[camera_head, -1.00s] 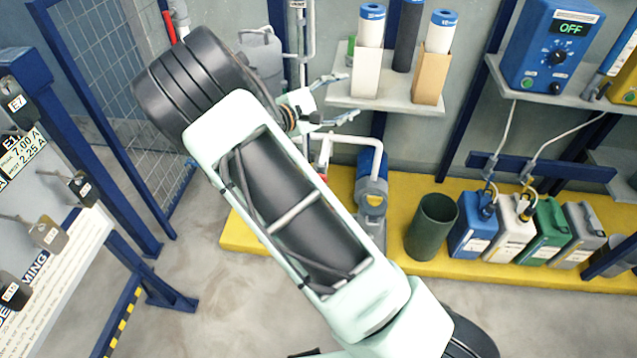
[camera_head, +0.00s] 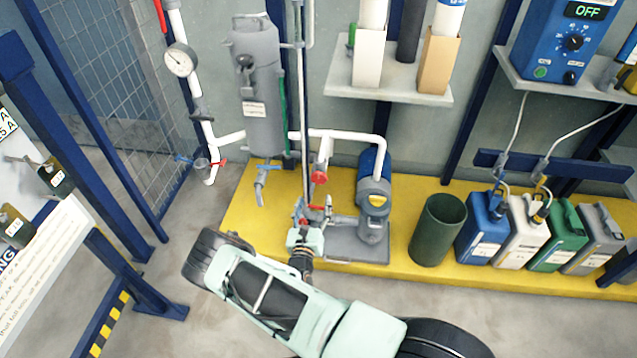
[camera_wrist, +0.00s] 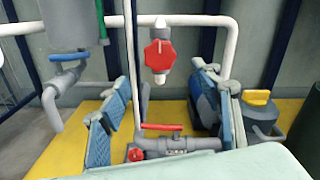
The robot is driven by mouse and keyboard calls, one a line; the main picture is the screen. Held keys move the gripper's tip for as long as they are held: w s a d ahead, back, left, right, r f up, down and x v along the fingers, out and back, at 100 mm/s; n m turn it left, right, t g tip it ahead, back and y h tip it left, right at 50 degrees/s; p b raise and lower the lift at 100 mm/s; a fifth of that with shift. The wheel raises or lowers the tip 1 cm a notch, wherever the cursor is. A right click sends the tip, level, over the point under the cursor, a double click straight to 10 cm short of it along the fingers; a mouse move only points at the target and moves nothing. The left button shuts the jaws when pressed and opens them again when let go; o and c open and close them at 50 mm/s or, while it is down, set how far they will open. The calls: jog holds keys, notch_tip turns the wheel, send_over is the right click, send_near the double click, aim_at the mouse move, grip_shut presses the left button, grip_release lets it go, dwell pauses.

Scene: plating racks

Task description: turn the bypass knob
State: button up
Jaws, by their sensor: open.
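A red knob (camera_wrist: 160,56) sits on a white pipe fitting in the upper middle of the wrist view; it also shows in the head view (camera_head: 320,174). Lower down are a red lever (camera_wrist: 161,127) on a grey pipe and a smaller red knob (camera_wrist: 135,154). No readable label marks which is the bypass knob. My gripper (camera_wrist: 162,80) is open and empty, its blue-grey fingers spread left and right. The upper red knob appears between and just above the fingertips, apart from them. In the head view my gripper (camera_head: 314,213) is below that knob, before the pipework.
A grey cylinder (camera_head: 258,110) with a tap hangs left of the knob. A blue and grey pump (camera_head: 374,195) stands close on the right. A green bin (camera_head: 438,230) and several jugs stand on the yellow platform (camera_head: 235,222). A thin upright pipe runs by the left finger.

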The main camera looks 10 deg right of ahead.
aim_at(318, 180)
jog(key=b+x, duration=0.2)
jog(key=x, duration=0.7)
jog(key=shift+f+b, duration=0.2)
jog(key=shift+b, duration=0.2)
jog(key=shift+x, duration=0.9)
jog(key=shift+s+r, duration=0.1)
jog(key=shift+r, duration=0.05)
jog(key=shift+c, duration=0.3)
jog(key=c, duration=1.1)
jog(key=shift+m, duration=0.3)
jog(key=m+p, duration=0.2)
jog(key=m, duration=0.2)
jog(key=shift+m+p, duration=0.6)
jog(key=shift+m, duration=0.8)
